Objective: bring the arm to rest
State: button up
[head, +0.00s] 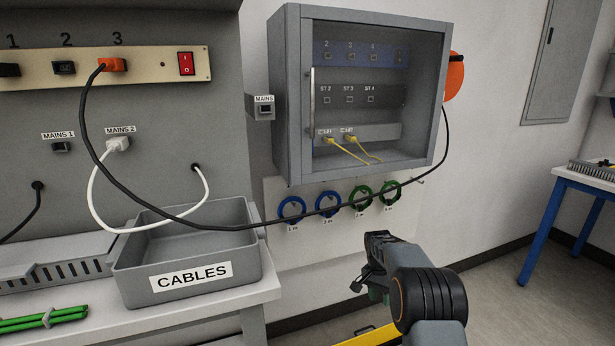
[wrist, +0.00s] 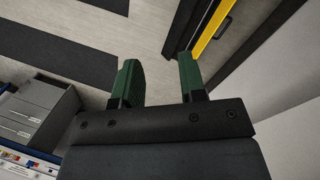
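My arm reaches into the lower right of the head view, in front of the wall below the grey cabinet. My gripper (head: 374,290) hangs in free air to the right of the bench, apart from the bench and cabinet. In the wrist view my gripper (wrist: 158,76) shows two green fingers standing apart with nothing between them. Floor shows beyond the fingers.
A grey CABLES bin (head: 190,281) stands on the bench. A black cable (head: 235,227) sags from outlet 3 across to the orange thing (head: 454,77) beside the cabinet (head: 292,100). Coiled blue and green cables (head: 328,203) hang below. A blue-legged table (head: 541,232) stands right.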

jog(key=s+a+r+n+t+p, duration=0.15)
jog(key=s+r+p, duration=0.35)
jog(key=r, duration=0.5)
jog(key=s+a+r+n+t+p, duration=0.15)
jog(key=s+r+p, duration=0.25)
jog(key=r, duration=0.6)
jog(key=s+a+r+n+p, duration=0.15)
jog(key=s+r+p, duration=0.35)
jog(key=r, duration=0.6)
jog(key=s+r+n+t+p, duration=0.1)
jog(key=s+r+n+p, duration=0.1)
jog(key=s+r+p, duration=0.3)
jog(key=s+a+r+n+t+y+p, duration=0.1)
jog(key=s+r+p, duration=0.4)
jog(key=s, duration=0.5)
jog(key=shift+s+a+n+t, duration=0.2)
jog(key=shift+s+n+t, duration=0.15)
jog(key=shift+n, duration=0.4)
jog(key=shift+a+y, duration=0.15)
jog(key=shift+y, duration=0.15)
